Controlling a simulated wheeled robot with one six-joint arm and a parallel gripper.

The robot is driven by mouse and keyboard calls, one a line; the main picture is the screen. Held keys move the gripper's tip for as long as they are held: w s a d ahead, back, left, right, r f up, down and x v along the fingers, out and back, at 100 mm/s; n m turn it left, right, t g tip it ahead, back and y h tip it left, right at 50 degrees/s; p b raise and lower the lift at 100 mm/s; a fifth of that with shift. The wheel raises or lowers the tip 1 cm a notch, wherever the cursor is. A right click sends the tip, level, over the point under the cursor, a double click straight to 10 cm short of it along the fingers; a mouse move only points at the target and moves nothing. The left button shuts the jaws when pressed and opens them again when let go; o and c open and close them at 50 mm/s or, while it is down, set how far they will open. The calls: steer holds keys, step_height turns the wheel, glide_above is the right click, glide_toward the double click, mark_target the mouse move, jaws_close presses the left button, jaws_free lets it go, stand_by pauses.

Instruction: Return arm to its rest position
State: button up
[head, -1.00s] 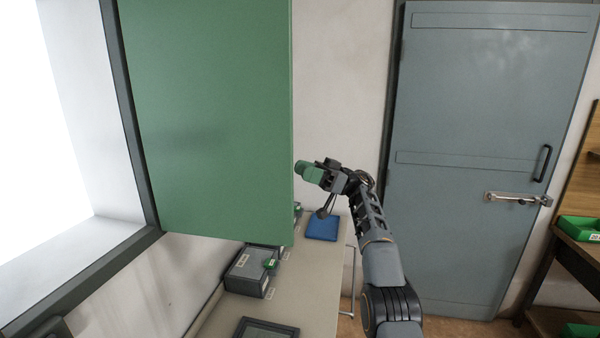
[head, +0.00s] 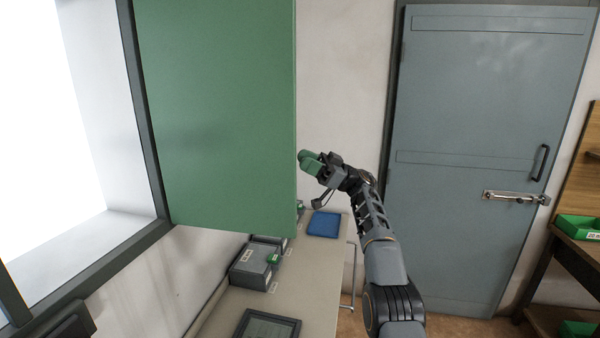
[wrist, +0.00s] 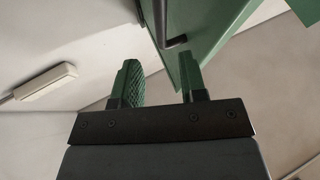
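My gripper (head: 306,161) is raised above the bench, beside the right edge of a large green panel (head: 220,110) in the head view. In the wrist view, the two green fingers of my gripper (wrist: 160,85) stand apart with nothing between them. A green panel edge with a dark handle-like bar (wrist: 176,41) lies just beyond the fingertips, and no contact with it shows.
The bench (head: 310,284) below carries grey boxes (head: 252,264), a blue mat (head: 324,224) and a dark framed tray (head: 268,326). A grey door (head: 480,150) stands behind my arm. Shelving with green bins (head: 578,228) is at the right.

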steer(key=w+d+f+m+t+h, duration=0.4)
steer(key=w+m+t+h, duration=0.2)
steer(key=w+m+t, duration=0.5)
steer(key=w+d+f+m+t+h, duration=0.4)
steer(key=w+m+t+h, duration=0.25)
steer(key=t, duration=0.75)
steer(key=s+d+f+m+g+h+b, duration=0.1)
steer(key=s+d+f+m+g+h, duration=0.5)
steer(key=f+h, duration=0.4)
steer(key=s+d+f+n+g+h+b, duration=0.1)
steer(key=s+f+g, duration=0.35)
steer(key=s, duration=0.75)
steer(key=s+d+f+n+g+h+b, duration=0.1)
steer(key=s+d+f+g, duration=0.3)
steer(key=s, duration=0.8)
steer(key=s+a+f+b, duration=0.1)
steer(key=s+a, duration=0.1)
steer(key=s, duration=0.8)
steer(key=s+a+f+y+b, duration=0.1)
steer(key=s+a+f, duration=0.1)
steer(key=s, duration=0.9)
steer(key=shift+s+a+g, duration=0.15)
steer(key=shift+s+g, duration=0.15)
steer(key=shift+g, duration=0.05)
